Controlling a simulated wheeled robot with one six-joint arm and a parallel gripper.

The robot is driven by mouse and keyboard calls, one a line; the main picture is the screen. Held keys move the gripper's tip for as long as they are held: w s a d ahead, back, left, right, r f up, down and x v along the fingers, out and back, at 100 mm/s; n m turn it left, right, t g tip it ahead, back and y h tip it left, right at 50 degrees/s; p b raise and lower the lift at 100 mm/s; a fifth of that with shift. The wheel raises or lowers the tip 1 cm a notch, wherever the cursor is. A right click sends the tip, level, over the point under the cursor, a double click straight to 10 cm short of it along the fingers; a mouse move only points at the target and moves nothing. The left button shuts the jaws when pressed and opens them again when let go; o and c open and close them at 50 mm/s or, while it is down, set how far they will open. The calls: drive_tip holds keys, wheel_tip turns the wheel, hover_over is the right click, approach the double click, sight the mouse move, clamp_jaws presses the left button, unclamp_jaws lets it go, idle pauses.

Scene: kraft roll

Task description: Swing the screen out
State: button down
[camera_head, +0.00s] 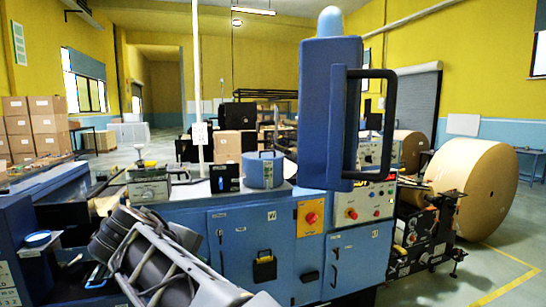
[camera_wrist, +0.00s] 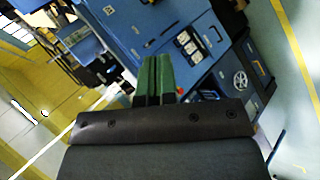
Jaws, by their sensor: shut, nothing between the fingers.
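The screen (camera_head: 328,110) is a tall blue box standing upright above the blue machine, seen from its side or back in the head view. A black bar handle (camera_head: 388,125) runs down its right side. Its display face does not show. My gripper (camera_wrist: 157,80) has green fingers, which are together with nothing between them in the wrist view. In the head view my arm is at the lower left, low and well apart from the screen, and its fingertips cannot be made out. I cannot pick out the screen in the wrist view.
The blue machine cabinet (camera_head: 262,240) fills the middle, with red buttons (camera_head: 312,217) on its front. A large kraft roll (camera_head: 478,190) stands at the right. Cardboard boxes (camera_head: 38,125) are stacked at the far left. Floor is free at the lower right by the yellow line.

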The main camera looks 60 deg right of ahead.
drive_tip(key=d+r+m+g+h, duration=0.25)
drive_tip(key=d+r+h, duration=0.25)
drive_tip(key=r, duration=0.5)
drive_tip(key=m+g+h+b, duration=0.1)
drive_tip(key=m+g+h, duration=0.1)
drive_tip(key=m+g, duration=0.45)
approach(297, 151)
drive_tip(key=w+a+n+g, duration=0.1)
drive_tip(key=w+a, duration=0.1)
drive_tip(key=w, duration=0.5)
drive_tip(key=shift+g, duration=0.4)
drive_tip(key=shift+s+d+f+p, duration=0.15)
drive_tip(key=shift+s+d+p, duration=0.35)
drive_tip(key=shift+s+d, duration=1.8)
drive_tip(key=shift+s+d+f+p, duration=0.2)
drive_tip(key=shift+s+d+p, duration=0.3)
drive_tip(key=shift+s+d, duration=1.75)
drive_tip(key=shift+w+d, duration=0.15)
drive_tip(key=shift+w, duration=0.05)
